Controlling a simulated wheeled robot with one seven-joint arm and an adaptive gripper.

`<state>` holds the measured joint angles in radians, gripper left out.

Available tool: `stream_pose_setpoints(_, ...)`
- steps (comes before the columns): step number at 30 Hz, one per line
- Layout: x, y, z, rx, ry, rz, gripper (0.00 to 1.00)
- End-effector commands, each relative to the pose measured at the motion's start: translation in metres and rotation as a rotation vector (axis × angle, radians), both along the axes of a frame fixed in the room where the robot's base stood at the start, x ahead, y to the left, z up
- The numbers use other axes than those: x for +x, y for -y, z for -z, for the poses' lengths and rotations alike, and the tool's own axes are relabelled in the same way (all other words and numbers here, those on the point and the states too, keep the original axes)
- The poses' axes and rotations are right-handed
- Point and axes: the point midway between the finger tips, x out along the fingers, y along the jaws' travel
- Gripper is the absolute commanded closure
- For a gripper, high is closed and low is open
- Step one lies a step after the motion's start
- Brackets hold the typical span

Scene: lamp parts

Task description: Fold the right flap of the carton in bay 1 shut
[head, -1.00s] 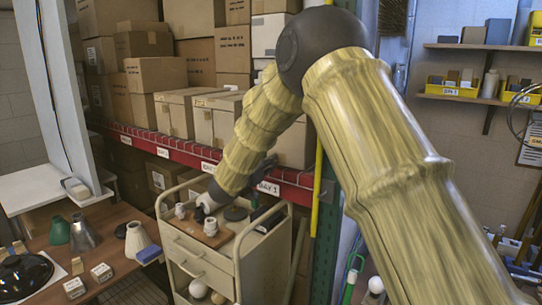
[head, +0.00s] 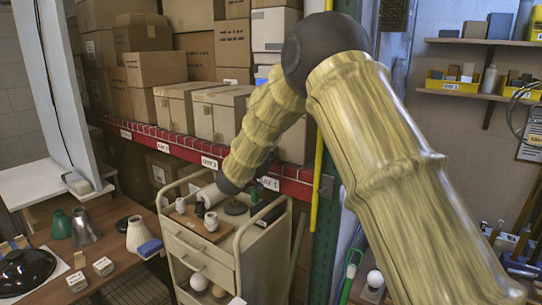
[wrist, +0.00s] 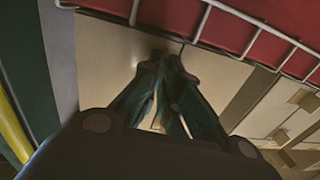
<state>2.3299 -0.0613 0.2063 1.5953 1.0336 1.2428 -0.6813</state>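The bay 1 carton (head: 297,143) stands on the rack behind the bay 1 label, partly hidden by my arm in the head view. In the wrist view its tan panels (wrist: 105,60) lie behind my fingers. My gripper (wrist: 164,62) has its dark green fingers drawn together at the tips, with nothing visible held. The fingertips overlap the carton in the wrist view; I cannot tell whether they touch it. In the head view my gripper (head: 268,160) shows only as a small dark shape near the rack edge. I cannot make out the right flap's angle.
The red rack beam (head: 195,156) and wire shelf edge (wrist: 240,18) run close to my gripper. A yellow pole (head: 317,160) and green upright (head: 330,190) stand right of bay 1. A cream cart (head: 205,262) with lamp parts stands below. Neighbouring cartons (head: 217,112) are left.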

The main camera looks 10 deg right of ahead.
Motion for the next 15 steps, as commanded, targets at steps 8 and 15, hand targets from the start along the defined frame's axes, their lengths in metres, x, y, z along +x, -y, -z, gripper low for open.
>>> stream_pose_setpoints(8, 0.012, 0.005, 0.0, -0.001, 0.001, -0.001, 1.0)
stream_pose_setpoints(15, 0.012, 0.005, -0.001, -0.001, 0.001, -0.001, 0.9)
